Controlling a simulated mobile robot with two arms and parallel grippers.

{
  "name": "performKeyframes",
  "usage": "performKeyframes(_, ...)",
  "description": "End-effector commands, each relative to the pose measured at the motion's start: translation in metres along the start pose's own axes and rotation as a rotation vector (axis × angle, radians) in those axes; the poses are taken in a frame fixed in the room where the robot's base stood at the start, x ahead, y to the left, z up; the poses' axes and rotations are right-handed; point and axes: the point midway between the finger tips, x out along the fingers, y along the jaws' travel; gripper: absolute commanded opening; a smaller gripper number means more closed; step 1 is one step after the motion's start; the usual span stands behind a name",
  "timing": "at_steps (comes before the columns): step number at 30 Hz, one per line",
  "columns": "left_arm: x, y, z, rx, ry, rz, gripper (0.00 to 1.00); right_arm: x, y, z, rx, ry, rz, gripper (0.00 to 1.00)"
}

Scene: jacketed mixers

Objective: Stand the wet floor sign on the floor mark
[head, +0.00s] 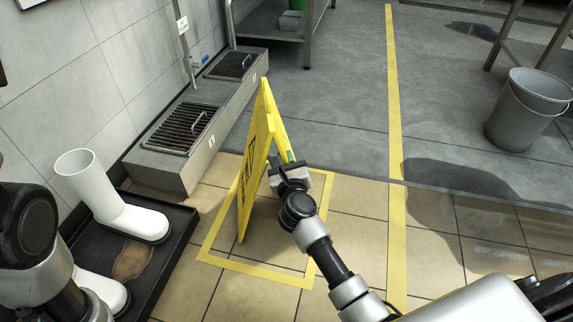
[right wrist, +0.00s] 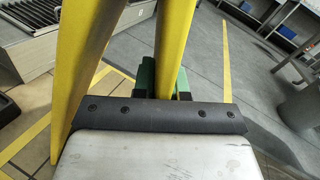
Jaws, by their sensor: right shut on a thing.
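The yellow wet floor sign (head: 256,150) is upright with its two panels spread; its near lower corner lies inside the yellow outline of the floor mark (head: 262,277) in the head view. I cannot tell whether all its feet touch the floor. My right gripper (head: 290,170) is shut on the edge of the sign's right-hand panel. In the right wrist view, the sign (right wrist: 90,50) rises on both sides and the gripper (right wrist: 166,88) clasps the narrower yellow panel. My left arm shows at the left edge, but its gripper is out of view.
White boots (head: 115,205) stand in a black tray (head: 172,250) left of the mark. A low grey ledge with grates (head: 180,130) runs along the wall behind. A grey bucket (head: 525,115) stands at far right. A yellow floor line (head: 394,110) runs right of the sign, with clear floor around it.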

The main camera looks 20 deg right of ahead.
Motion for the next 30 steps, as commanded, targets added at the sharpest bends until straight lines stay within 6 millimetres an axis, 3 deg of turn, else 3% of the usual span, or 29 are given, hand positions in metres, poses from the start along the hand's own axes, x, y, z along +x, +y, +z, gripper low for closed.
performKeyframes(12,0.0005,0.0007,-0.0017,0.001,0.006,0.003,0.43,0.0009,0.0002,0.0005,0.003,-0.008,-0.001,0.00)
performKeyframes(13,0.0013,0.0007,-0.0020,0.001,0.009,0.004,0.43,0.0001,0.0008,-0.0033,0.001,0.000,-0.001,0.14)
performKeyframes(18,0.0021,0.0007,-0.0017,0.001,0.009,0.004,0.43,0.0001,0.0006,-0.0026,0.001,0.000,-0.001,0.38)
performKeyframes(28,0.0052,0.0001,-0.0011,0.001,0.010,0.003,0.43,0.0001,-0.0007,0.0021,0.001,-0.001,0.000,0.38)
performKeyframes(30,0.0062,-0.0005,-0.0003,0.000,0.009,0.002,0.43,-0.0082,0.0000,0.0009,0.001,0.002,0.001,0.38)
